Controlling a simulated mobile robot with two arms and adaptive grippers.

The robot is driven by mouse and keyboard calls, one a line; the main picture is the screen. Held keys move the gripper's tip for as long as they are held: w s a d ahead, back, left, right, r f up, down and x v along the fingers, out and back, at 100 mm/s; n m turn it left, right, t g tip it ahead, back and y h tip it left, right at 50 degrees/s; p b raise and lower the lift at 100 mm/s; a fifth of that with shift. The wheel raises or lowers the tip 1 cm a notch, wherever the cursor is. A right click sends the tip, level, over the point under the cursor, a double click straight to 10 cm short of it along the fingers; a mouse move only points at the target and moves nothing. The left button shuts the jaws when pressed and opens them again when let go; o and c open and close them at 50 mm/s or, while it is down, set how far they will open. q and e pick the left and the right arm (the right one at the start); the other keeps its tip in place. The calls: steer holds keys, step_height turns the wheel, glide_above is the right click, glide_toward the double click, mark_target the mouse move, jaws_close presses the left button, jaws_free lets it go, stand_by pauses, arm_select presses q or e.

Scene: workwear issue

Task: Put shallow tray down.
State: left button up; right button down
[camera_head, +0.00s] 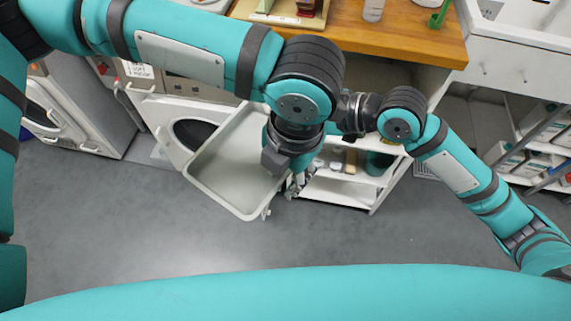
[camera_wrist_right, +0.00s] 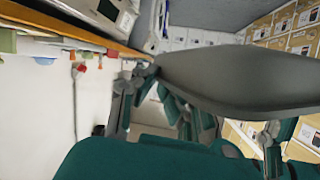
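The shallow tray (camera_head: 230,165) is a pale grey rectangular tray with a raised rim, hanging tilted in the air over the floor in the head view. Its inside looks empty. My left gripper (camera_head: 296,183) is at the tray's right edge and appears shut on the rim; my wrist partly covers the contact. My right arm comes in from the right, and its gripper is hidden behind my left wrist in the head view. In the right wrist view a dark grey slab (camera_wrist_right: 235,75), perhaps the tray, crosses the picture; the right fingers' grip is unclear.
A wooden counter (camera_head: 400,30) runs along the back, with a green item (camera_head: 438,14) on it. Below are a white front-loading machine (camera_head: 170,120) and an open white shelf unit (camera_head: 340,190). Shelving with boxes (camera_head: 540,140) stands at right. The grey floor (camera_head: 130,220) in front is clear.

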arm_select(q)
steer(key=shift+c, duration=0.3)
jaws_close()
arm_select(e)
steer(key=c, duration=1.4)
jaws_free()
steer(key=shift+d, duration=0.1)
